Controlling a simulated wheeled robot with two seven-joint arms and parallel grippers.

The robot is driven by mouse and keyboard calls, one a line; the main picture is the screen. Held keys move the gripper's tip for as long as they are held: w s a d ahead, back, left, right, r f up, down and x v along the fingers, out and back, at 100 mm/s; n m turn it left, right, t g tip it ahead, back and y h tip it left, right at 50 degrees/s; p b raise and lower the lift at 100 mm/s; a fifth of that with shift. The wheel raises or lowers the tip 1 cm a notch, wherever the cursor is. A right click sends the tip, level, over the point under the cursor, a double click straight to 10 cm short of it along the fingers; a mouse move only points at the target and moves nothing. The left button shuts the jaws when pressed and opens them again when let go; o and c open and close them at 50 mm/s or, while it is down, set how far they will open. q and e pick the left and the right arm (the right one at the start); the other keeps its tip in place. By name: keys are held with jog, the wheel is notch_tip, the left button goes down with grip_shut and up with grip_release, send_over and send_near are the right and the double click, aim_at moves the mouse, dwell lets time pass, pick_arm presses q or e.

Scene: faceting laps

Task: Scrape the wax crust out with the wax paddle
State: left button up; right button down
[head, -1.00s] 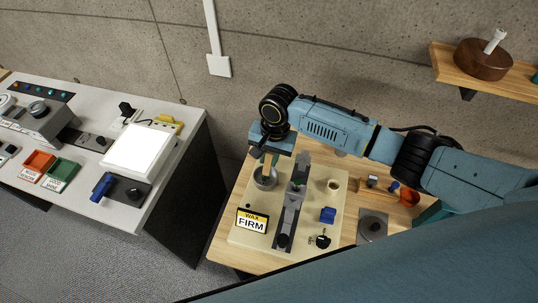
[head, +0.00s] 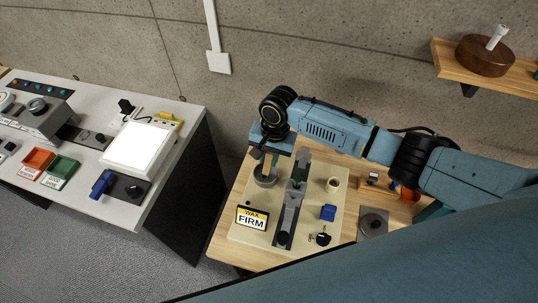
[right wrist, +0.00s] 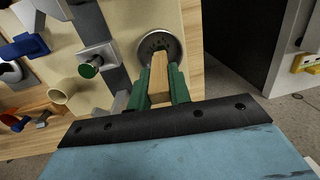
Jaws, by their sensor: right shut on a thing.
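My right gripper (head: 267,156) is shut on the wooden wax paddle (right wrist: 158,74), whose pale shaft shows between the green fingers (right wrist: 161,88) in the right wrist view. The paddle points down into the round metal wax pot (head: 265,182), which also shows in the right wrist view (right wrist: 174,46). The paddle's tip lies over or inside the pot's mouth; whether it touches the wax crust I cannot tell. The pot stands on the cream board (head: 244,232), behind the sign reading "WAX FIRM" (head: 252,218). My left gripper is not in view.
A grey rail fixture (head: 290,212) stands right of the pot. Further right are a beige cup (head: 333,185), a blue block (head: 328,212) and a black knob (head: 323,239). A separate bench (head: 180,150) with a lit white panel stands at the left, across a gap.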

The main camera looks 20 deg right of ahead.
jog(key=shift+f, duration=0.65)
jog(key=shift+w+d+r, duration=0.1)
jog(key=shift+w, duration=0.05)
jog(key=shift+w+d, duration=0.2)
jog(key=shift+w, duration=0.05)
dwell(0.4)
jog(key=shift+s+a+p, duration=0.55)
jog(key=shift+s+p, duration=0.3)
jog(key=shift+p, duration=0.2)
jog(key=shift+w, duration=0.1)
jog(key=shift+w+d, duration=0.55)
jog(key=shift+w, duration=0.2)
jog(key=shift+s+a, duration=0.1)
